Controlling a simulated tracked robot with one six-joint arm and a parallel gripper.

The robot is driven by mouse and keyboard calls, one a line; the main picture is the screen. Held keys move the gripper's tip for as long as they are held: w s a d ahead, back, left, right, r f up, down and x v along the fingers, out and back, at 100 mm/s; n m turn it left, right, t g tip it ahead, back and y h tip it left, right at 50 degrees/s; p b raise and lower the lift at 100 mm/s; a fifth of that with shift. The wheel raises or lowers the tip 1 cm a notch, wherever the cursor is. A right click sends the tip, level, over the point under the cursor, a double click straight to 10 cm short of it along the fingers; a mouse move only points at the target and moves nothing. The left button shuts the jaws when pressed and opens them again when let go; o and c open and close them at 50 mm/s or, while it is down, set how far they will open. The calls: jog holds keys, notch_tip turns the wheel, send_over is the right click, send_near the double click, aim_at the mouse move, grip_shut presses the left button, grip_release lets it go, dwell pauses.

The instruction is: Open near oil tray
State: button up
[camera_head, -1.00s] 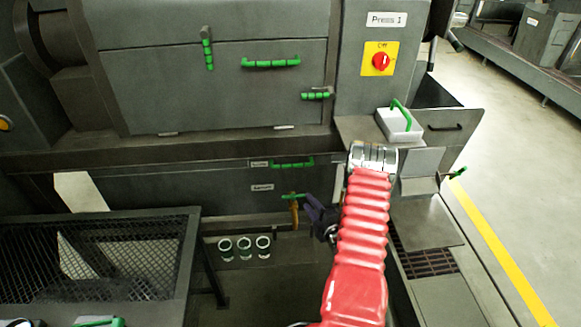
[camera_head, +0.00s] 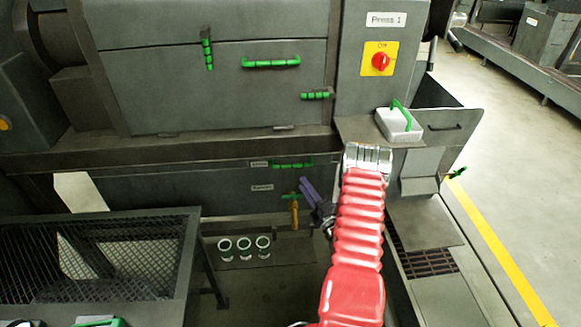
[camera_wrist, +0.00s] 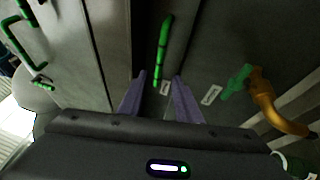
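A dark lower front (camera_head: 215,187) runs under the press and carries a horizontal green handle (camera_head: 292,165) with a small label beside it. The label is too small to read, so I cannot tell for certain that this is the oil tray. In the wrist view the green handle (camera_wrist: 163,50) stands lengthwise ahead, roughly between the lines of my fingers. My gripper (camera_wrist: 160,82) is open and empty, its two purple fingers apart and short of the handle. In the head view my gripper (camera_head: 306,187) is below the handle's right end, partly hidden by my red arm.
An orange tap (camera_head: 294,212) with a green lever is close to my gripper. Several white-rimmed cups (camera_head: 243,246) stand below. A mesh-sided bin (camera_head: 120,255) is at left. A white box (camera_head: 400,124) with a green handle sits on the right ledge.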

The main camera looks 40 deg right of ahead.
aim_at(291, 166)
jog(key=x, duration=1.1)
jog(key=shift+w+d, duration=0.1)
jog(key=shift+w, duration=0.3)
grip_shut()
